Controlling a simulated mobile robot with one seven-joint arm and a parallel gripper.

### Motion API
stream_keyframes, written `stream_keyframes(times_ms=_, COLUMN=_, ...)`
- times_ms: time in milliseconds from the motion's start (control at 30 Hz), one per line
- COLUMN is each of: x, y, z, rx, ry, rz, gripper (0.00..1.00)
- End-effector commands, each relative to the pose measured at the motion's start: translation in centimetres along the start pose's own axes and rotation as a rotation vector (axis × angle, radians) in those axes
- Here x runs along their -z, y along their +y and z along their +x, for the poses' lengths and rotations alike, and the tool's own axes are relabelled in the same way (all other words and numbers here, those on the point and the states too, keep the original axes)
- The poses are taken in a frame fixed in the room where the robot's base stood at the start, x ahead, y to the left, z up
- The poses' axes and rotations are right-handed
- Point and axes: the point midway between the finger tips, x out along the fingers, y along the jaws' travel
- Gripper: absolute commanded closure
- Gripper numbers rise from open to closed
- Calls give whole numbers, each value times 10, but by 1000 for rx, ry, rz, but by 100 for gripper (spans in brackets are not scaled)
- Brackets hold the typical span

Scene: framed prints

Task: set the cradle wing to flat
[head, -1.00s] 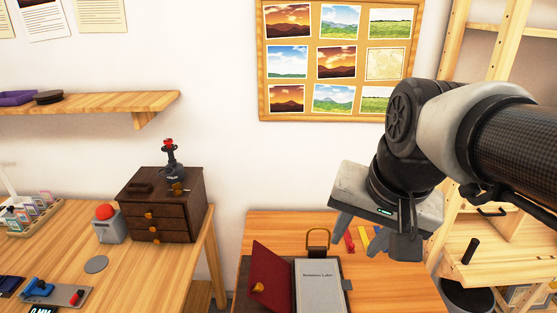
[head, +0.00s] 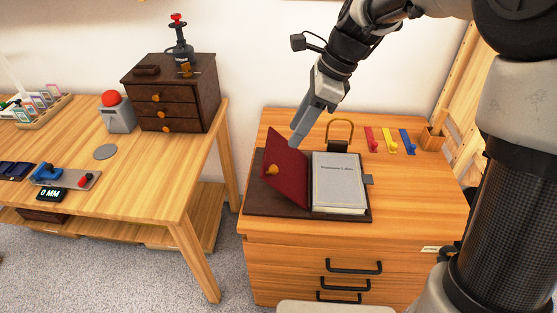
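The book cradle has a dark brown base (head: 335,217) on the wooden cabinet top. Its red wing (head: 290,172) stands tilted up at the left of the base, with a gold knob (head: 271,169) on its left-facing side. A grey book (head: 337,182) lies at the right of the wing. My gripper (head: 297,141) points down and left, its tip at the upper edge of the wing. I cannot tell whether it touches. The fingers overlap from this side, so their opening is hidden.
A brass-coloured loop handle (head: 340,130) stands behind the book. Red, yellow and blue strips (head: 390,142) and a small wooden box (head: 432,138) lie at the right. The left table (head: 150,180) holds a dark drawer chest (head: 175,95) and a red-button box (head: 116,112).

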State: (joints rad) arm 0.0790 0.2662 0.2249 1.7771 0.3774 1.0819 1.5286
Motion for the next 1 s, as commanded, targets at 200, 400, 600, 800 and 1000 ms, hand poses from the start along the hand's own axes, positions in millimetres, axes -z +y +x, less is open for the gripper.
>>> stream_keyframes(times_ms=200, x=2, y=1, z=53, rx=-4, ry=1, rz=0, gripper=62)
stream_keyframes(times_ms=400, x=1, y=1, z=93, rx=-4, ry=0, rz=-1, gripper=62)
stream_keyframes(times_ms=600, x=1, y=1, z=117, rx=-2, ry=0, rz=-1, gripper=62)
stream_keyframes(times_ms=800, x=0, y=0, z=124, rx=1, ry=1, rz=-1, gripper=62)
stream_keyframes(times_ms=1000, x=0, y=0, z=123, rx=1, ry=1, rz=-1, gripper=62)
